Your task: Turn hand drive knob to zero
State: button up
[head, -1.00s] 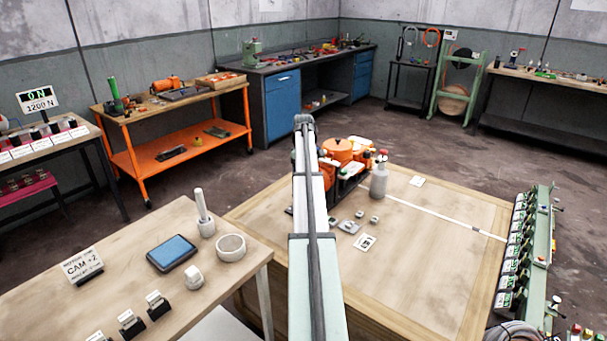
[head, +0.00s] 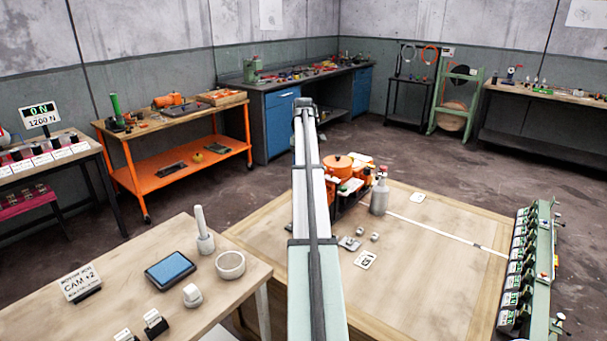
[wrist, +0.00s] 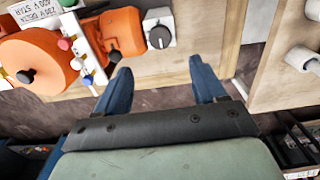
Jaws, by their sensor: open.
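In the wrist view a round dark knob (wrist: 160,37) sits on a small pale grey box at the edge of a wooden bench, beside an orange machine (wrist: 122,32). No readable name marks it as the hand drive knob. My gripper (wrist: 161,84) has two blue fingers spread apart with nothing between them. In the picture the knob lies above the gap, apart from the fingers. Another dark knob (wrist: 26,76) is on a large round orange part at the left. In the head view the orange machine (head: 339,164) is partly behind my arm, and my gripper is hidden.
A grey bottle (head: 380,194) stands right of the machine. Most of the wooden bench top (head: 430,260) is clear. A second bench edge (wrist: 270,60) lies at the right.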

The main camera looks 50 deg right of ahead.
jog(key=shift+r, duration=0.9)
